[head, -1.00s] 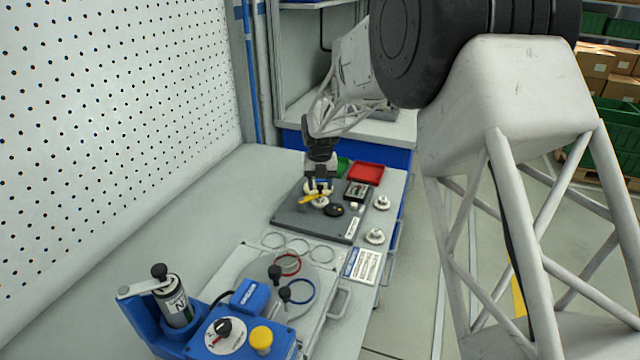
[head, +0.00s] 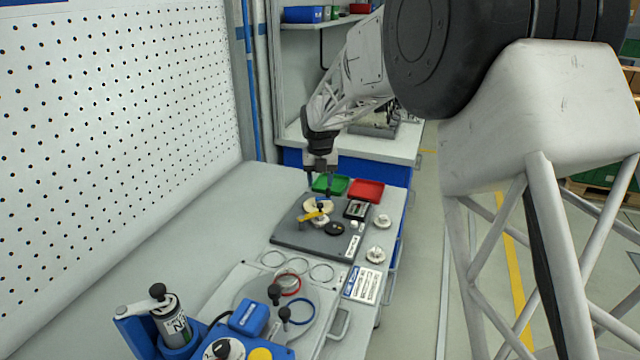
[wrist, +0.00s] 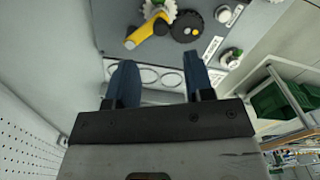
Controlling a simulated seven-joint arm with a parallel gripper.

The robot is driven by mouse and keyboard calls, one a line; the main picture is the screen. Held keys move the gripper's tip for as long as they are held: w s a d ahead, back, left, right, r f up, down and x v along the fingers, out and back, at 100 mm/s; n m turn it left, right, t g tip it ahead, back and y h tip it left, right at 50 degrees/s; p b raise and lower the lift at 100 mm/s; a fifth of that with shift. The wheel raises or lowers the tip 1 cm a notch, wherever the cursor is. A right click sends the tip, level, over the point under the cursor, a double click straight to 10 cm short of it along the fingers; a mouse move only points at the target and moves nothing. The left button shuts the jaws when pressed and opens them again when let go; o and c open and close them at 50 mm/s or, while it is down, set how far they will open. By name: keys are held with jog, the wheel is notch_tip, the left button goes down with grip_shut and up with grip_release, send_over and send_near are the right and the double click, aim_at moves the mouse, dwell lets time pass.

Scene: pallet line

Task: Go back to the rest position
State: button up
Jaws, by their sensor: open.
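My gripper (head: 321,188) is open and empty. It hangs in the air above the dark grey plate (head: 290,238) on the bench. In the wrist view its two dark fingers (wrist: 158,82) stand wide apart with nothing between them. Below it on the plate are a cream round part (head: 318,204), a yellow piece (head: 313,216) and a black round part (head: 334,228). The yellow piece shows clear of the fingers in the wrist view (wrist: 147,31).
A green tray (head: 331,184) and a red tray (head: 367,190) stand behind the plate. Metal round parts (head: 376,254) sit at its right. A blue device (head: 172,318) stands in front. A pegboard wall (head: 110,130) bounds the left. The left bench area is clear.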

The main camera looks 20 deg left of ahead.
dwell(0.4)
jog(key=s+d+r+m, duration=0.5)
jog(key=s+d+m, duration=0.15)
jog(key=d, duration=0.35)
jog(key=s+d+r+m+t, duration=0.1)
jog(key=s+d+r+m, duration=0.5)
jog(key=d, duration=0.5)
jog(key=s+d+r+m, duration=0.35)
jog(key=d+m, duration=0.35)
jog(key=d, duration=0.3)
jog(key=s+d+f+m, duration=0.1)
jog(key=s+d+m, duration=0.5)
jog(key=s, duration=0.3)
jog(key=s+d+f+m+t, duration=0.1)
jog(key=s+d+f+m, duration=0.1)
jog(key=s+d+m, duration=0.4)
jog(key=s+d+f+m, duration=0.1)
jog(key=s+d+m, duration=0.5)
jog(key=s, duration=0.8)
jog(key=m, duration=0.3)
jog(key=shift+f+t, duration=0.3)
jog(key=shift+f, duration=0.05)
jog(key=shift+d, duration=0.1)
jog(key=shift+c, duration=0.5)
